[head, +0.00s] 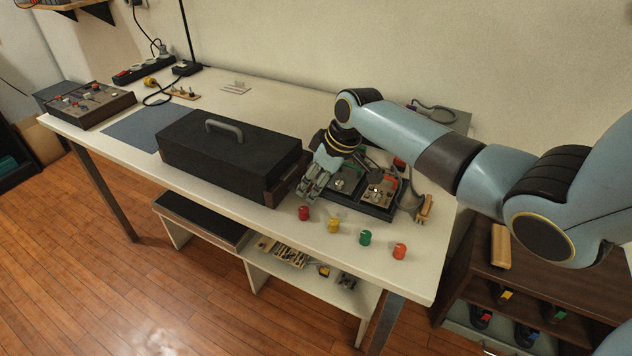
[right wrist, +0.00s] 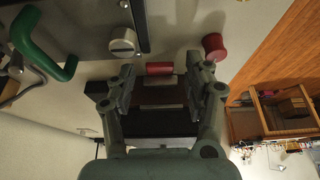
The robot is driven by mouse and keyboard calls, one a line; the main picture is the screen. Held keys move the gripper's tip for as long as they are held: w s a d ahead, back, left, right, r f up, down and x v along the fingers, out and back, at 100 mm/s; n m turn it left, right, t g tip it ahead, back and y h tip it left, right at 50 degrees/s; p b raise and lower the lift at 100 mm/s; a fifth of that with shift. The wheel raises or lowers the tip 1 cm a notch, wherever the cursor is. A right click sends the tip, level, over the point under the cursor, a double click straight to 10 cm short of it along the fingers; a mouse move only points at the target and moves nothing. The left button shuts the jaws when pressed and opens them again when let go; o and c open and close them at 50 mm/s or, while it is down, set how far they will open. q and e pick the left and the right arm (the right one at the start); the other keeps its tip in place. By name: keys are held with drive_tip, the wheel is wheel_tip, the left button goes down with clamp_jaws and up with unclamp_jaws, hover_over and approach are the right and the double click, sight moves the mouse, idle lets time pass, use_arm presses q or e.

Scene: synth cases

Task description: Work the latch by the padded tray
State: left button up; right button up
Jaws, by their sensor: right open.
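My right gripper (head: 313,186) is open and empty, pointing down at the right end of a black case (head: 225,158) with a grey handle. In the right wrist view, my right gripper (right wrist: 162,78) has its fingers apart, with a small red cylindrical piece (right wrist: 159,69) between or beyond the tips; contact cannot be told. A brown and black part (right wrist: 160,96) shows just below that piece. I cannot tell for sure which part is the latch. A dark tray (head: 366,207) with metal panels stands right of the gripper, partly hidden by it. My left gripper is out of view.
Red (head: 304,213), yellow (head: 333,226), green (head: 365,237) and orange (head: 399,251) knobs stand along the front edge. A green handle (right wrist: 38,48), a pale knob (right wrist: 123,43) and a red cylinder (right wrist: 214,46) lie near the gripper. A control box (head: 90,106) stands far left.

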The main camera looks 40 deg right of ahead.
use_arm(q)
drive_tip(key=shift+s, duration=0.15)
use_arm(e)
drive_tip(key=shift+c, duration=0.3)
drive_tip(key=c, duration=1)
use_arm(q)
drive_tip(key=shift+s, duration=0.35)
use_arm(e)
drive_tip(key=shift+r, duration=0.1)
